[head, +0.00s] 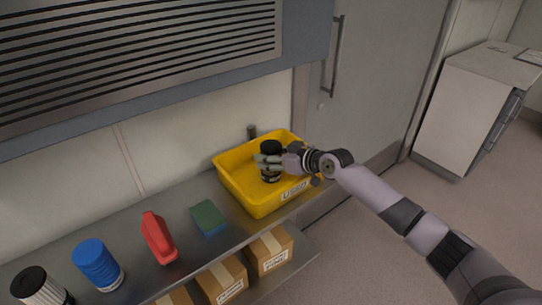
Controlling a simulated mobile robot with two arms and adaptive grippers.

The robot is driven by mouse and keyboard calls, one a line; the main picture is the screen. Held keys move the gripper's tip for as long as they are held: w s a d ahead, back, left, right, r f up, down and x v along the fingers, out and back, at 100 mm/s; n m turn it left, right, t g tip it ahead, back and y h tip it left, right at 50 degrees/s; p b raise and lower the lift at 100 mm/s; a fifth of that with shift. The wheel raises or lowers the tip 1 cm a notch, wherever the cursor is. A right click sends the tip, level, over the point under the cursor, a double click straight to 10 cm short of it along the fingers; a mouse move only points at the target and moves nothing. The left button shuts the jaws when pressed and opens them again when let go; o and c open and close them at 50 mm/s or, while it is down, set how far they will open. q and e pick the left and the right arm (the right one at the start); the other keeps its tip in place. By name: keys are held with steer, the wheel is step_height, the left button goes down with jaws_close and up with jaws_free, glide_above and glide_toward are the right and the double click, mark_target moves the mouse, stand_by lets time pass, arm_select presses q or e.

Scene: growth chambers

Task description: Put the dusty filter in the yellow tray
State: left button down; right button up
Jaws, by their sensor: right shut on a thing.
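A dark cylindrical filter with a black cap (270,147), which looks like the dusty filter, is upright within the outline of the yellow tray (226,185). My right gripper (268,160) reaches in from the right and is shut on the middle of this filter. The fingers hide part of its side. I cannot tell whether its base touches the tray floor. The tray stands on the metal shelf and has a white label on its front wall. My left gripper is not in view.
Cardboard boxes (270,250) sit below. A louvred panel (150,50) overhangs the shelf.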

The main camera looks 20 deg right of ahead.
steer(key=o, duration=0.8)
steer(key=shift+f, duration=0.2)
steer(key=o, duration=0.5)
steer(key=shift+c, duration=0.2)
steer(key=shift+r, duration=0.1)
steer(key=shift+r, duration=0.2)
steer(key=shift+s+d, duration=0.15)
steer(key=shift+s, duration=0.1)
steer(key=v, duration=1.1)
steer(key=shift+s+r, duration=0.1)
steer(key=shift+s, duration=0.05)
